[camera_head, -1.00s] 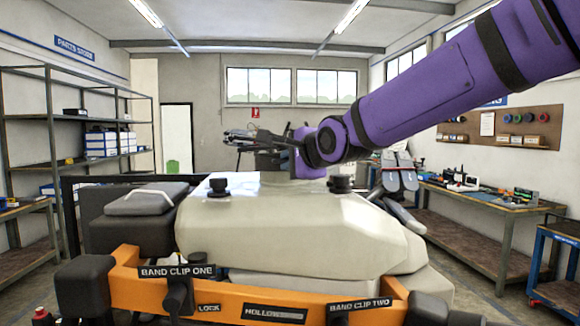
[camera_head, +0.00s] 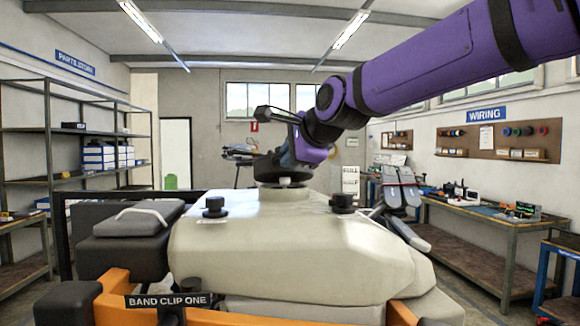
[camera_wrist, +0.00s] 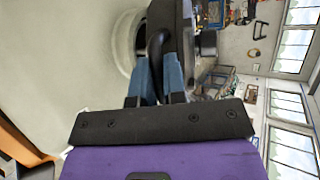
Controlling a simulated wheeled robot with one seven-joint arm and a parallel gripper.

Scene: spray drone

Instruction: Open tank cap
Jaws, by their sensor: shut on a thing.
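The pale cream tank (camera_head: 290,250) fills the middle of the head view. A dark tank cap (camera_head: 283,184) sits on the neck at its top. My gripper (camera_head: 284,160) points down at the cap from above, its fingertips largely hidden there by my wrist. In the wrist view, the blue fingers of my gripper (camera_wrist: 160,78) are closed on a dark raised part of the cap (camera_wrist: 168,25). The cap's round pale collar shows beside it. I cannot tell whether the cap is turned or loose.
Two black knobs (camera_head: 214,207) (camera_head: 342,203) stand on the tank on either side of the cap. An orange frame (camera_head: 115,290) with a band clip label is in front. Grey folded parts (camera_head: 402,190) lie to the right. Shelves (camera_head: 85,140) and a workbench (camera_head: 490,220) stand farther off.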

